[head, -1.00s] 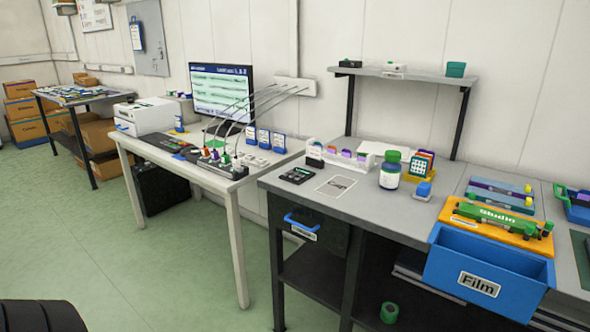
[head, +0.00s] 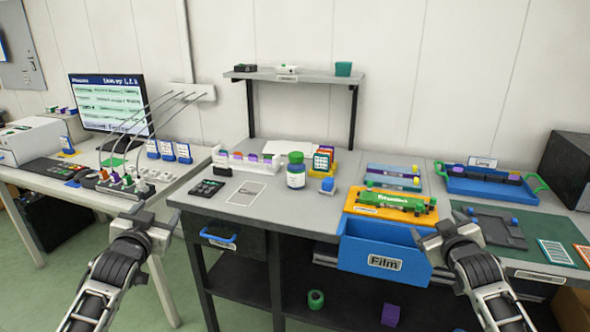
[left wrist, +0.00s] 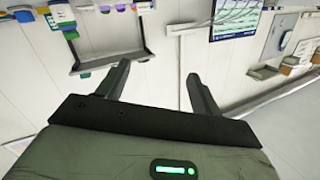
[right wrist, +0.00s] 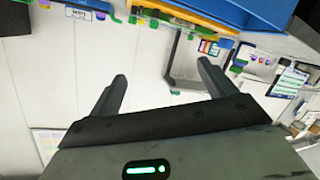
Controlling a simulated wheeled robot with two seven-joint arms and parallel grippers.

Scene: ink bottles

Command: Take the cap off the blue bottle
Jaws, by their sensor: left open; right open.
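The blue bottle (head: 296,176) stands upright on the grey workbench (head: 228,208), left of its middle. It has a white label, and its green cap (head: 296,157) sits on top. My left gripper (head: 150,212) is in front of the bench's left end, left of the bottle and apart from it; its fingers also show spread and empty in the left wrist view (left wrist: 157,85). My right gripper (head: 440,232) is in front of the blue Film drawer's right side, right of the bottle. In the right wrist view (right wrist: 162,85) its fingers are spread and empty.
A small blue-topped block (head: 327,186) and a card holder (head: 323,160) stand close right of the bottle. A row of colored items (head: 248,162) is to its left. The blue Film drawer (head: 383,250) juts out in front. Bench surface before the bottle is clear.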

